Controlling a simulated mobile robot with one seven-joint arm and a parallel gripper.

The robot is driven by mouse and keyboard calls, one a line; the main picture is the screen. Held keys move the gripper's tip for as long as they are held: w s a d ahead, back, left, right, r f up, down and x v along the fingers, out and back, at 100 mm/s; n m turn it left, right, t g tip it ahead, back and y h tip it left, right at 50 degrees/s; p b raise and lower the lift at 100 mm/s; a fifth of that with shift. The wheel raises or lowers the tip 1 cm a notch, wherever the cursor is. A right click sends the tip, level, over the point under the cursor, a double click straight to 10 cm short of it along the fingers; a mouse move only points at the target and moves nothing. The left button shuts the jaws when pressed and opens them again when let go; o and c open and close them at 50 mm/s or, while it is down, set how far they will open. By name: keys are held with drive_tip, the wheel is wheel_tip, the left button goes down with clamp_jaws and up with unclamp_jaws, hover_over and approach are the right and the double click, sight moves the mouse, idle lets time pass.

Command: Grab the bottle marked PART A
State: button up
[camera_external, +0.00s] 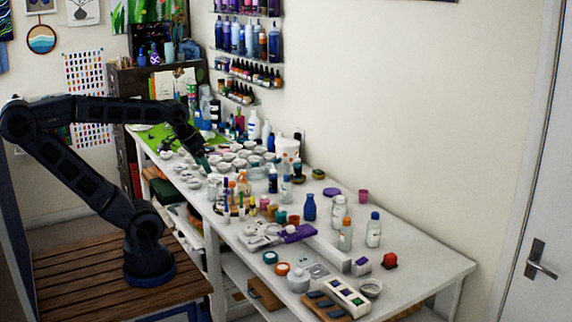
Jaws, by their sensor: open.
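No label reading PART A can be made out at this size, so I cannot tell which bottle carries it. A clear bottle with an orange cap (345,235) and a clear bottle with a blue cap (373,231) stand upright near the right front of the white table. A pale bottle (338,213) stands just behind them. My gripper (207,168) is open over the far left part of the table, above small white cups, well apart from these bottles. Its fingers are small and dark in the view.
The white table (420,262) is crowded with many small white cups (228,157), paint bottles and a dark blue vase (310,207). A palette box (347,297) and a red item (389,261) lie near the front. The table's right end is clear. Wall shelves (249,57) hold more bottles.

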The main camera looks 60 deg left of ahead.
drive_tip(key=shift+w, duration=0.1)
drive_tip(key=w+d+r+n+g, duration=0.1)
drive_tip(key=w+d+r+n, duration=0.15)
drive_tip(key=w, duration=0.45)
drive_tip(key=w+d+r+n, duration=0.1)
drive_tip(key=w+r+n, duration=0.15)
drive_tip(key=w, duration=0.55)
drive_tip(key=n+g, duration=0.4)
drive_tip(key=n, duration=0.8)
hover_over(376, 214)
drive_tip(key=f, duration=1.9)
drive_tip(key=shift+a, duration=0.25)
drive_tip(key=shift+w+d+f, duration=0.15)
drive_tip(key=shift+d+f, duration=0.15)
drive_tip(key=shift+f, duration=0.1)
wheel_tip(376, 214, down, 5)
drive_tip(key=shift+r, duration=0.1)
drive_tip(key=shift+a+f, duration=0.2)
drive_tip(key=shift+f, duration=1.25)
drive_tip(key=shift+a+f, duration=0.15)
drive_tip(key=shift+f, duration=1.25)
drive_tip(key=c, duration=1.2)
